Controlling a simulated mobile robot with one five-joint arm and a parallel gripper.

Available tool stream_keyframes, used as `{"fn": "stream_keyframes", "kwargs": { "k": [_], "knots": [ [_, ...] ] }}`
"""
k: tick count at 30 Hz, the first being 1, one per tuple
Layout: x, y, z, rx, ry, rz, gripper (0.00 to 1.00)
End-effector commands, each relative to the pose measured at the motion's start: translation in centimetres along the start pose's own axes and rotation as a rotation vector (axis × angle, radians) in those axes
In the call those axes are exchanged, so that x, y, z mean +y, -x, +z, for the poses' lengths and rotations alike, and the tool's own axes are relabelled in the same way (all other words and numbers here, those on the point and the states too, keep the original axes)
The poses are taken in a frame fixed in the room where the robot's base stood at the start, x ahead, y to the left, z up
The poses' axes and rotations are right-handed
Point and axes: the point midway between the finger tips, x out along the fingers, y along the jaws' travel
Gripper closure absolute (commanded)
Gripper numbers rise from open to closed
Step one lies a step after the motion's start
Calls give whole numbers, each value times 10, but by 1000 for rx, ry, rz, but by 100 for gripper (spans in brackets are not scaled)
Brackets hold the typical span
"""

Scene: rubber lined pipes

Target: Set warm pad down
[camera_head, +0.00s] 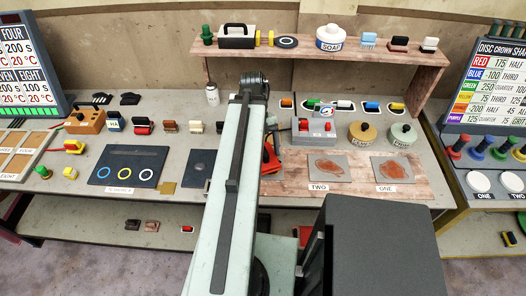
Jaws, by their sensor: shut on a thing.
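A red and black thing (270,158) shows just right of my pale arm, above the bench's middle. It may be the warm pad, but I cannot tell for sure. My gripper (270,140) is mostly hidden behind the arm; dark parts show above the red thing and it is shut on it. I cannot tell whether the red thing touches the bench. Two grey pads with reddish-brown patches lie to the right, one (328,168) behind the label TWO and one (393,169) behind the label ONE.
A dark panel with coloured rings (128,166) lies at left. A wooden shelf (385,57) crosses the back. A dark grey block (380,245) fills the front right.

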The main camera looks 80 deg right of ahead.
Motion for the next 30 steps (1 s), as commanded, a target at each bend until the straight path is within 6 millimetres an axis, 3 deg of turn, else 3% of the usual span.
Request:
{"fn": "stream_keyframes", "kwargs": {
  "k": [1, 4, 30],
  "knots": [
    [0, -12, 5, 1, 0, 0, 96],
    [0, -18, 7, 1, 1, 0, 96],
    [1, -26, 11, 1, 2, -1, 96]
  ]
}}
